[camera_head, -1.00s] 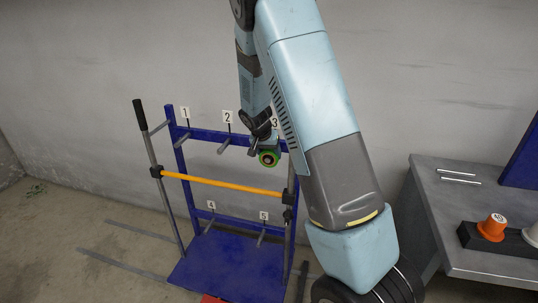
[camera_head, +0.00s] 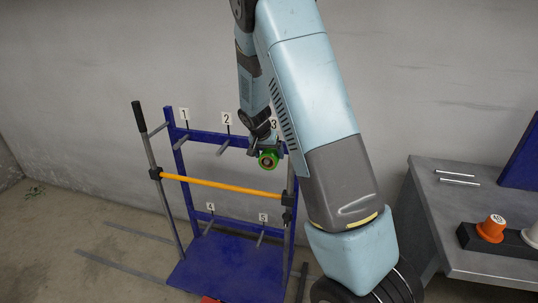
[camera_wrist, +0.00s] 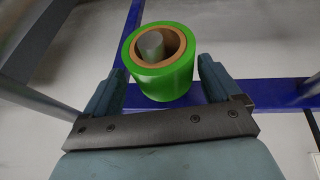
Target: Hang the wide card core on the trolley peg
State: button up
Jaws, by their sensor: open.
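The wide card core (camera_head: 268,160) is a green-wrapped roll with a brown card inner ring. It hangs around a peg under label 3 on the blue trolley (camera_head: 215,270). In the wrist view, the grey peg end (camera_wrist: 151,45) shows inside the bore of the card core (camera_wrist: 160,82). My gripper (camera_wrist: 160,85) is open, with one finger on each side of the roll. I cannot tell whether either finger touches it. In the head view my gripper (camera_head: 264,148) is at the roll, partly hidden by my arm.
Pegs labelled 1 (camera_head: 180,137) and 2 (camera_head: 223,147) on the upper rail are empty, as are the lower pegs 4 and 5. An orange bar (camera_head: 222,186) crosses the trolley's front. A grey bench (camera_head: 470,205) at right holds an orange spool (camera_head: 492,228).

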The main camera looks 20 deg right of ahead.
jog(key=v, duration=1.3)
dwell(0.4)
jog(key=s+d+r+n+t+y, duration=0.1)
jog(key=s+r, duration=0.5)
jog(key=s, duration=0.3)
jog(key=s+d+r+n+y, duration=0.1)
jog(key=s+r+n+y, duration=0.1)
jog(key=s+r, duration=0.6)
jog(key=s+a+r+n+t, duration=0.1)
jog(key=s+a+n, duration=0.1)
jog(key=s, duration=1.6)
jog(key=shift+r+n+t+y, duration=0.3)
jog(key=shift+r+n, duration=0.05)
jog(key=shift+n, duration=0.35)
jog(key=shift+c, duration=0.3)
